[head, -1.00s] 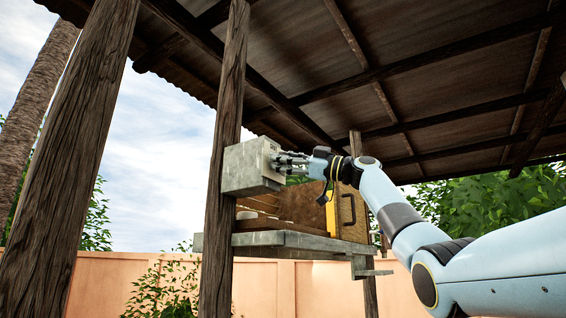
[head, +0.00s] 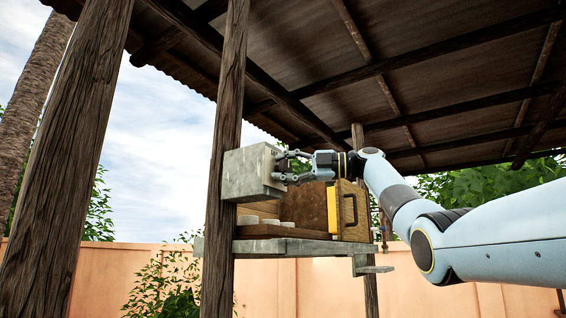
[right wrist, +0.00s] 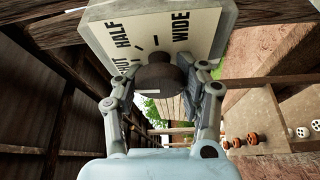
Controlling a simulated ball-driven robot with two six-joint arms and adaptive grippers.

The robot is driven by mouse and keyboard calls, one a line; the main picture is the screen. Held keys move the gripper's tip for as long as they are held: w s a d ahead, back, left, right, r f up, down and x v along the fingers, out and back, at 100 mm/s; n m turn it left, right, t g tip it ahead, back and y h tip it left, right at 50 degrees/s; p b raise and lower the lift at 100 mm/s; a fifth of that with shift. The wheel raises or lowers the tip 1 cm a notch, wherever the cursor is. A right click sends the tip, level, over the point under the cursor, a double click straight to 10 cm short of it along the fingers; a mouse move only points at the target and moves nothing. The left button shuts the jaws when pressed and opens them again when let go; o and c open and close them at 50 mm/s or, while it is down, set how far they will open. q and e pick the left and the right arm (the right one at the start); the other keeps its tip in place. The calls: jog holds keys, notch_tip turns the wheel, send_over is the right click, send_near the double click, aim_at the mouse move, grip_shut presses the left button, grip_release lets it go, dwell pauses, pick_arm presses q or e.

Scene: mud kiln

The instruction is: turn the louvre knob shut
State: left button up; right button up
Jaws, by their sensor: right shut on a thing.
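The louvre knob (right wrist: 160,76) is a dark round knob on a pale dial plate (right wrist: 150,28) in the right wrist view. The plate reads HALF and WIDE, and a partly hidden word ending in UT at its left. I cannot make out where the knob points. My right gripper (right wrist: 162,86) has one finger on each side of the knob and is shut on it. My left gripper is not in view.
The box is beside a wooden post (head: 221,150). Below it is a grey shelf (head: 290,246) with a brown panel and a yellow-edged part (head: 333,211). Roof beams hang overhead. A peach wall (head: 110,275) stands behind.

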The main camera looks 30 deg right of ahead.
jog(key=shift+f+n, duration=0.3)
jog(key=shift+n, duration=0.2)
jog(key=shift+c, duration=0.2)
jog(key=o, duration=1.2)
jog(key=shift+s+d+r, duration=0.2)
jog(key=shift+s+d, duration=0.05)
jog(key=shift+o, duration=0.2)
jog(key=shift+w, duration=0.1)
jog(key=v, duration=1.2)
jog(key=shift+r, duration=0.2)
